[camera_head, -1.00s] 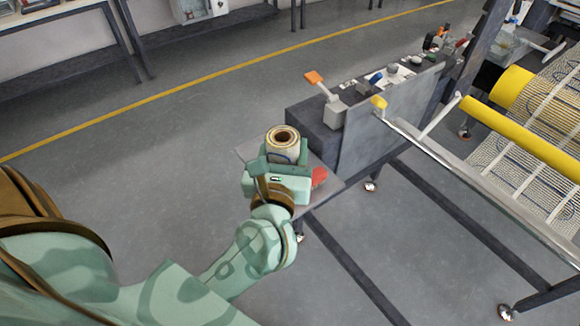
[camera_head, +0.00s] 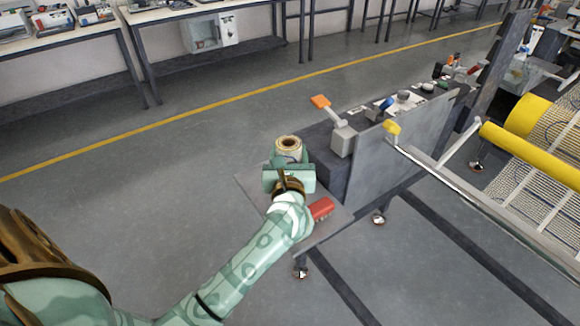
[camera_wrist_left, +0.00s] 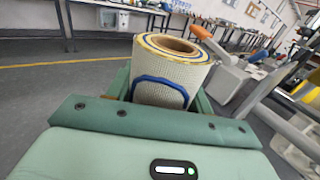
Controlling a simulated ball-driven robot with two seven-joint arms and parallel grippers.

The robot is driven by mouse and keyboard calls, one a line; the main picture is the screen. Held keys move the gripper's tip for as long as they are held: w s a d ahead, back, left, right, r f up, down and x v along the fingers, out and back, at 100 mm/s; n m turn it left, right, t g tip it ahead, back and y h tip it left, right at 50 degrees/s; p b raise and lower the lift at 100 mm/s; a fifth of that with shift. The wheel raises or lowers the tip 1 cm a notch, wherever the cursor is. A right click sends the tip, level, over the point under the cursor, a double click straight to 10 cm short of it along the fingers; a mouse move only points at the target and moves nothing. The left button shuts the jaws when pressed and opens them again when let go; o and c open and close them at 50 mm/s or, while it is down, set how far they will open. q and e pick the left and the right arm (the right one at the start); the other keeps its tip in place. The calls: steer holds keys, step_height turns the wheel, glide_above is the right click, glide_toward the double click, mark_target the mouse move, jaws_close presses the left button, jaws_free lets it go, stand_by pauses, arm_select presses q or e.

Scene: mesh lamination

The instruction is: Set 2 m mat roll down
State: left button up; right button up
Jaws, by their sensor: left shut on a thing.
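The mat roll (camera_head: 288,146) is a short, cream mesh roll with a brown core, standing upright in my left gripper (camera_head: 288,165). In the left wrist view the roll (camera_wrist_left: 165,75) shows a blue band around its side and blue and yellow edging at its top. The left gripper (camera_wrist_left: 165,95) is shut on it, with a green finger at either side. The roll is over or at the grey side shelf (camera_head: 250,185) of the machine. Its bottom is hidden, so I cannot tell whether it touches the shelf. My right gripper is not in view.
A red object (camera_head: 321,209) lies on the shelf beside my left wrist. The machine's control box with an orange-handled lever (camera_head: 321,102) stands just right of the roll. A yellow roller (camera_head: 530,150) and mesh are farther right. Open floor lies to the left.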

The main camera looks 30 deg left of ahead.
arm_select(q)
step_height(320, 180, down, 4)
steer(key=shift+w+r+b, duration=0.15)
steer(key=shift+b, duration=0.7)
steer(key=shift+r, duration=0.15)
steer(key=o, duration=0.7)
steer(key=shift+f, duration=0.2)
steer(key=shift+c, duration=0.2)
steer(key=o, duration=0.4)
steer(key=shift+r, duration=0.1)
